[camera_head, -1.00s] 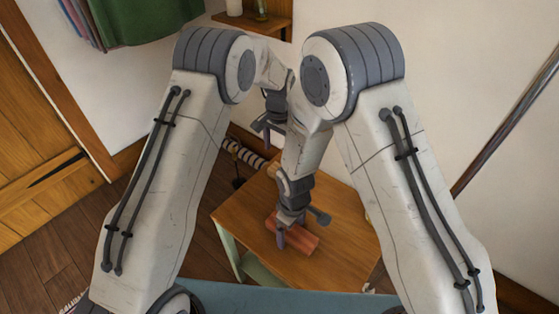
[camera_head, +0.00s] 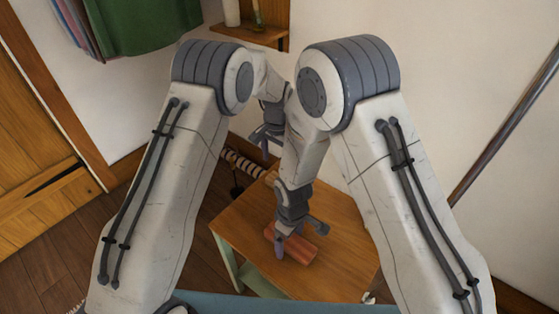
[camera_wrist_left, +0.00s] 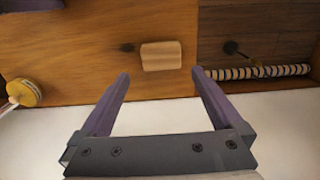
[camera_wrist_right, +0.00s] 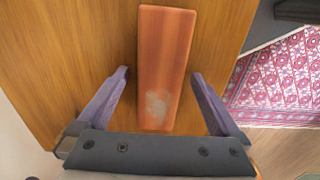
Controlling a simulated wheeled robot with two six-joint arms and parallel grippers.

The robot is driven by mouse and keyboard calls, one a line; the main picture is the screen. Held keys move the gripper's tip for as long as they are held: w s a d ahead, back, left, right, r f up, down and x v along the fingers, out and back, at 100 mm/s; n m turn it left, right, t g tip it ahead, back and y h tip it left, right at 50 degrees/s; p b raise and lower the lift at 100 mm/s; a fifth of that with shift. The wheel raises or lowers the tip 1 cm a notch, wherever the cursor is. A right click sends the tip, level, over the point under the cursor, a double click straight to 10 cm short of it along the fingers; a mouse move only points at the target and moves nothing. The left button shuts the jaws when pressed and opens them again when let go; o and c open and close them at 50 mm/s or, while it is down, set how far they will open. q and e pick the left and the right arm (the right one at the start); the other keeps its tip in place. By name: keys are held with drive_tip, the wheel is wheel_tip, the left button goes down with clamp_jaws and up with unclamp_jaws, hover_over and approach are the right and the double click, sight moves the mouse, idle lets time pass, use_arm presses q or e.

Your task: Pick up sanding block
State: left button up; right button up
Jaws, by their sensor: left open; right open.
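A long reddish-orange block (camera_head: 301,249) with a pale worn patch lies on the small wooden table. It fills the middle of the right wrist view (camera_wrist_right: 166,62). My right gripper (camera_wrist_right: 160,73) is open, with its fingers on either side of this block and gaps showing; contact is not visible. A small pale wooden block (camera_wrist_left: 161,55) with rounded corners shows beyond the fingertips of my left gripper (camera_wrist_left: 161,73), which is open and empty. I cannot tell for sure which block is the sanding block. In the head view my left gripper (camera_head: 262,140) is partly hidden by my right arm.
The table (camera_head: 345,265) stands near the white wall. A striped roll (camera_wrist_left: 258,71) lies beyond its edge on the dark floor. A yellow round thing (camera_wrist_left: 22,93) is at the left of the left wrist view. A patterned rug (camera_wrist_right: 285,80) lies beside the table.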

use_arm(q)
wheel_tip(320, 180, down, 9)
drive_tip(key=shift+w+f, duration=0.15)
drive_tip(key=c, duration=1.1)
